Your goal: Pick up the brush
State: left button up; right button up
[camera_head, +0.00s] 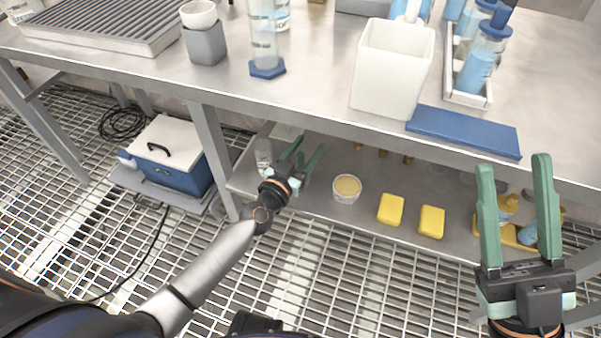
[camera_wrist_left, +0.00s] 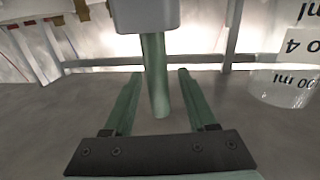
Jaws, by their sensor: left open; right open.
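In the left wrist view, a green rod with a pale grey block (camera_wrist_left: 146,14) at one end shows between my open left fingers; it looks like the brush (camera_wrist_left: 156,78). The rod appears apart from both fingers. In the head view my left gripper (camera_head: 309,145) reaches to the lower shelf (camera_head: 320,203) under the table edge, with its fingers spread. I cannot make out the brush clearly there. My right gripper (camera_head: 514,162) is open and empty at the right, in front of the table.
A clear beaker (camera_wrist_left: 285,88) with markings stands to the right in the wrist view. The shelf also holds a white bowl (camera_head: 346,190) and yellow blocks (camera_head: 391,209). The tabletop (camera_head: 325,80) above carries a white container (camera_head: 392,70) and a blue slab (camera_head: 463,132).

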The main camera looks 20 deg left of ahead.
pick_arm(q)
grip_shut()
dwell(0.4)
